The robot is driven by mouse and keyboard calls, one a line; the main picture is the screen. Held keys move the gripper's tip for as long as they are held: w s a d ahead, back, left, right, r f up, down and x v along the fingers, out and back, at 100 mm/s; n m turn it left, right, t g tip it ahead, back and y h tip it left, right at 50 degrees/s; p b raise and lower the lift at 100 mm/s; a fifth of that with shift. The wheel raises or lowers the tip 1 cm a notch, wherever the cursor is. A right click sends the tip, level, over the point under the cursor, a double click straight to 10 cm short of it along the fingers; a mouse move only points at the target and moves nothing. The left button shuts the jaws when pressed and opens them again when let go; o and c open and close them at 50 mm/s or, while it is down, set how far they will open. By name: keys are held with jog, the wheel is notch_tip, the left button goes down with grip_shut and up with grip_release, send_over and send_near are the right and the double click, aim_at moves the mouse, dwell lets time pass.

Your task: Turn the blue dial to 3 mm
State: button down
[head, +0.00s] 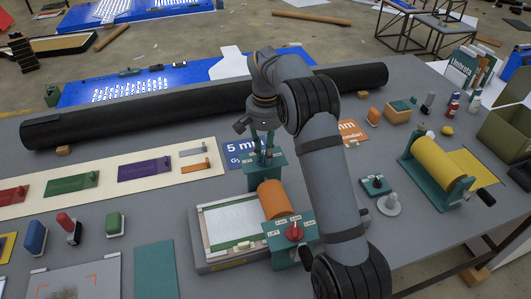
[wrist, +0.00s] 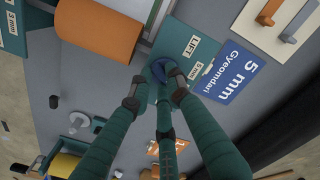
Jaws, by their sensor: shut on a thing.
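The blue dial (wrist: 161,67) sits on a teal block (wrist: 183,43) labelled LIFT, with a small mm label beside the dial. I cannot read which mark the dial points at. In the head view my gripper (head: 264,150) comes down from above on the teal block (head: 277,166) at the far end of the orange roller (head: 273,200), and the dial is mostly hidden there.
A red dial (head: 293,231) on another teal block stands at the roller's near end. A blue 5 mm card (head: 238,151) lies beside the lift block. A long black tube (head: 200,103) lies behind, and a yellow roller (head: 437,162) stands at right.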

jog(key=c, duration=1.7)
grip_release()
jog(key=shift+o, duration=0.3)
jog(key=shift+r, duration=0.1)
notch_tip(320, 180, up, 12)
